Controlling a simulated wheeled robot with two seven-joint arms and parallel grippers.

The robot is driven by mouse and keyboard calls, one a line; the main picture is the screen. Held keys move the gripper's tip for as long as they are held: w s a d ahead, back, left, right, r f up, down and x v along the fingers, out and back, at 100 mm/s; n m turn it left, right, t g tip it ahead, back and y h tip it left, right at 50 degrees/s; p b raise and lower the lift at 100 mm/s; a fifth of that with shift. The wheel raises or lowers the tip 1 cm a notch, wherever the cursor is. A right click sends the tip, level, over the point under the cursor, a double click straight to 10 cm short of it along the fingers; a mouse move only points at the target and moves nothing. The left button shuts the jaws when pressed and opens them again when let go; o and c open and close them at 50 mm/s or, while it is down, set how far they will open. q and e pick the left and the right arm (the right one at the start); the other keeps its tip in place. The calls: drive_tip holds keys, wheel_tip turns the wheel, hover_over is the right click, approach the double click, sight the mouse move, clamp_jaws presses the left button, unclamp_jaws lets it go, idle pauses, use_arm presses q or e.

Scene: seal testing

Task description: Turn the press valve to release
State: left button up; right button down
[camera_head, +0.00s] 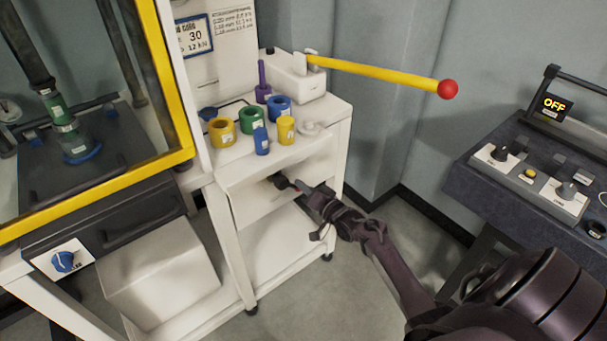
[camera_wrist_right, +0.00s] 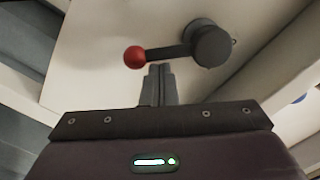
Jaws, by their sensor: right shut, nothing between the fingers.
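A small valve with a dark round hub (camera_wrist_right: 211,43), a short dark lever and a red ball end (camera_wrist_right: 134,57) sits on a white panel. In the head view, the dark valve (camera_head: 277,180) shows under the cart's top shelf, partly hidden in shadow. My right gripper (camera_wrist_right: 161,68) is shut and empty, its fingertips beside the lever between the ball and the hub; I cannot tell if they touch it. In the head view, my right gripper (camera_head: 302,187) reaches in at the cart's front. My left gripper is not in view.
A white pump with a long yellow handle (camera_head: 375,71) stands on the cart top (camera_head: 325,118), near several coloured rings and cylinders. A yellow-framed press (camera_head: 170,75) and a blue knob (camera_head: 64,261) are at left. A control console (camera_head: 515,150) showing OFF is at right.

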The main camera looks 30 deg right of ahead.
drive_tip(key=m, duration=0.1)
drive_tip(key=a+f+m, duration=0.1)
drive_tip(key=m, duration=0.1)
drive_tip(key=shift+f+m, duration=0.25)
drive_tip(key=shift+m, duration=0.05)
drive_tip(key=a+m, duration=0.1)
drive_tip(key=a+f+m, duration=0.1)
drive_tip(key=m, duration=0.1)
drive_tip(key=shift+s+f+m+p, duration=0.1)
drive_tip(key=shift+f+m+p, duration=0.05)
drive_tip(key=shift+m+p, duration=0.2)
drive_tip(key=shift+a+f, duration=0.1)
drive_tip(key=shift+a, duration=0.05)
idle(0.3)
